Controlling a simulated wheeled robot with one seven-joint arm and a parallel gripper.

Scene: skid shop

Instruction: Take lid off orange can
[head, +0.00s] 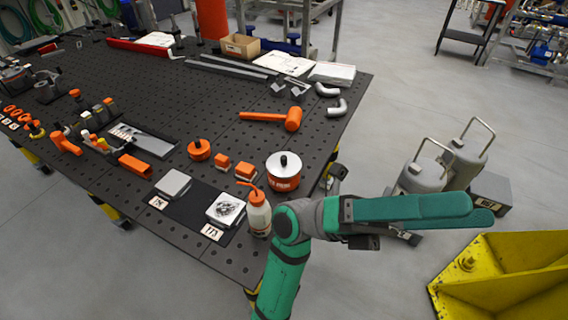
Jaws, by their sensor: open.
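The orange can (284,184) stands upright near the right edge of the dark perforated table, with a pale label on its side. Its silver lid (274,163) sits on top, with a black knob (284,160) in the middle. My gripper (487,208) is at the end of my green arm, to the right of the table and well apart from the can. It is open, and I see nothing held in it. My arm passes in front of the table's right side but leaves the can and lid in view.
A bottle with an orange spout (258,216) stands just in front of the can. Small orange blocks (245,171) and a round orange piece with a black knob (199,150) lie left. An orange mallet (278,117) lies behind. Grey canisters (421,177) stand beyond my arm.

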